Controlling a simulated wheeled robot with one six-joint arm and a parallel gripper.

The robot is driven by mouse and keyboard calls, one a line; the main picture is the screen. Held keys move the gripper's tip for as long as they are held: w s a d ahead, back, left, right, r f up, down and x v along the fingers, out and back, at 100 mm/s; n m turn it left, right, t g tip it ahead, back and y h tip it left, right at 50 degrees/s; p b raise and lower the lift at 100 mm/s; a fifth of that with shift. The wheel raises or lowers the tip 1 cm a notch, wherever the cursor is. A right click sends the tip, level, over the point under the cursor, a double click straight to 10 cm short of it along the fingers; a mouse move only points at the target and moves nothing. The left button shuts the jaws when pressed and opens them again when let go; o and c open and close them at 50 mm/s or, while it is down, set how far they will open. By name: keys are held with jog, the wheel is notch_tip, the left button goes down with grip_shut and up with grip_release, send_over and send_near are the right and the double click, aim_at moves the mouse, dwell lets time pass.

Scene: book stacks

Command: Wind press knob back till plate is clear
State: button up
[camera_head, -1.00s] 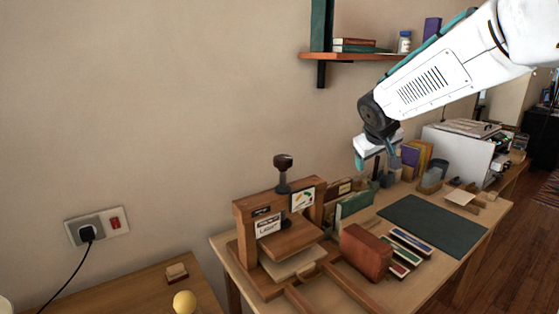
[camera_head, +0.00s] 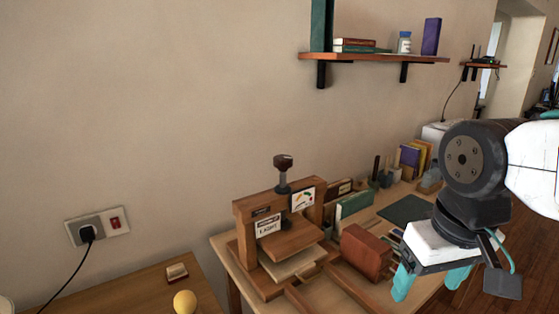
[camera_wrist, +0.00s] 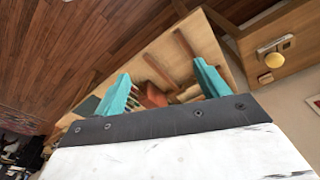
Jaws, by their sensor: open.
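The wooden press (camera_head: 276,232) stands on the table at the middle of the head view. Its dark knob (camera_head: 284,161) sits upright on a screw above the top beam. The wooden press plate (camera_head: 292,237) hangs between the posts, above a pale block or stack (camera_head: 297,262); whether they touch is hard to tell. A dial label and a "LIGHT" label are on the frame. My gripper (camera_head: 430,285) is open and empty, with teal fingers pointing down, in front of and to the right of the press. The fingers also show in the wrist view (camera_wrist: 162,88). The knob is not seen there.
A reddish-brown block (camera_head: 366,251) lies right of the press, with coloured strips beside it. A dark mat (camera_head: 404,209) and upright books (camera_head: 412,157) are farther back. A wall shelf (camera_head: 375,57) hangs above. A lower table (camera_head: 140,295) with a yellow ball is at left.

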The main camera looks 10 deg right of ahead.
jog(key=w+t, duration=0.4)
jog(key=w, duration=1)
jog(key=n+t+y, duration=0.5)
jog(key=t+y, duration=0.2)
jog(key=t, duration=0.3)
send_near(280, 159)
jog(key=w+f, duration=0.2)
jog(key=w, duration=0.2)
jog(key=shift+w+a+t+y, duration=0.3)
jog(key=shift+w+y, duration=0.1)
jog(key=shift+y, duration=0.1)
jog(key=x, duration=0.7)
jog(key=shift+w, duration=0.25)
jog(key=c, duration=1)
